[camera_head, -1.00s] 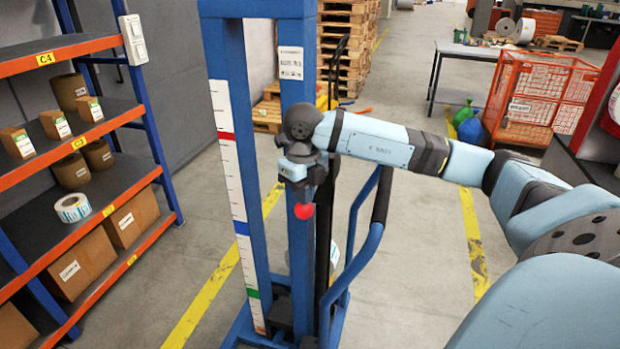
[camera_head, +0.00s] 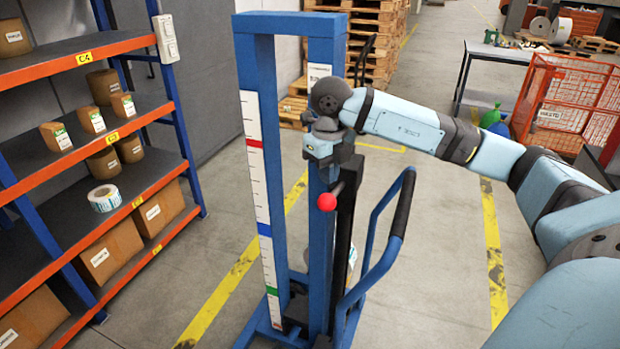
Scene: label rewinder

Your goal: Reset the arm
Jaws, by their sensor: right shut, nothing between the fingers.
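My right arm reaches in from the right side of the head view. My right gripper (camera_head: 327,178) points down in front of the blue lift frame (camera_head: 270,150); its fingers are mostly hidden behind the wrist, and it is shut and empty. A red ball knob (camera_head: 327,202) on a lever sits just below the gripper; I cannot tell whether they touch. The lift frame carries a white scale (camera_head: 258,190) with red, blue and green marks, and a blue handle with a black grip (camera_head: 403,203). My left gripper is not in view.
A shelf rack (camera_head: 118,116) with orange edges stands at the left, holding boxes and a label roll (camera_head: 104,198). An orange mesh cage (camera_head: 566,105) and a table (camera_head: 498,52) stand at the back right. Bare floor with yellow lines lies between.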

